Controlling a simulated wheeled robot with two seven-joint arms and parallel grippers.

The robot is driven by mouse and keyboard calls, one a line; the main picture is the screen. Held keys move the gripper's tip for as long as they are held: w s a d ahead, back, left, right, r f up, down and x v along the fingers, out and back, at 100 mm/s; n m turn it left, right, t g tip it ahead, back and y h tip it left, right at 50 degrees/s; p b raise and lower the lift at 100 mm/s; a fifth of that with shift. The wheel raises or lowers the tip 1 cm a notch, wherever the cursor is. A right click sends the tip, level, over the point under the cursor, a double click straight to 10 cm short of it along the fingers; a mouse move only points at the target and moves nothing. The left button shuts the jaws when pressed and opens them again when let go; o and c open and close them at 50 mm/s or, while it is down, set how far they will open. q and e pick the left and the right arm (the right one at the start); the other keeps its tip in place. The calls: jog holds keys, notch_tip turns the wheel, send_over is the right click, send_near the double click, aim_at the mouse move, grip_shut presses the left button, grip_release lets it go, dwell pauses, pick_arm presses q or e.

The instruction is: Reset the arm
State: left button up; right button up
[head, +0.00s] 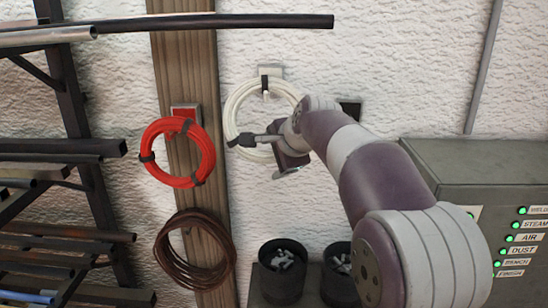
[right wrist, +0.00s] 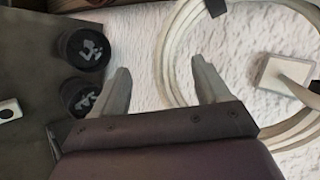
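My right arm reaches in from the lower right of the head view. Its gripper (head: 262,155) is in front of the lower part of a white coiled cable (head: 231,110) that hangs on the wall. The white coil also shows in the right wrist view (right wrist: 163,60), beyond the fingers. I cannot tell whether the gripper touches the coil. My left gripper is not in view.
A red coil (head: 208,150) and a brown coil (head: 163,256) hang on a wooden post (head: 180,85). A rack (head: 75,115) with pipes stands at left. Two dark pots (head: 282,292) stand below. A grey cabinet (head: 470,165) with labelled green lights stands at right.

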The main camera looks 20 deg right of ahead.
jog(key=v, duration=1.2)
notch_tip(320, 180, down, 25)
jog(key=s+n+g+b, duration=0.25)
jog(key=n+b, duration=0.25)
jog(key=n, duration=0.5)
jog(key=s+a+f+n+g+b, duration=0.2)
jog(key=s+a+f, duration=0.1)
jog(key=f, duration=0.5)
jog(key=s+a+f+n+g+b, duration=0.2)
jog(key=s+f, duration=0.4)
jog(key=f, duration=0.3)
jog(key=s+a+f+n+g+b, duration=0.2)
jog(key=s+a+f+n+b, duration=0.1)
jog(key=f, duration=0.6)
jog(key=shift+s+a+f+n+b, duration=0.2)
jog(key=shift+s+a+n+b, duration=0.2)
jog(key=shift+s+b, duration=0.45)
jog(key=shift+s, duration=0.2)
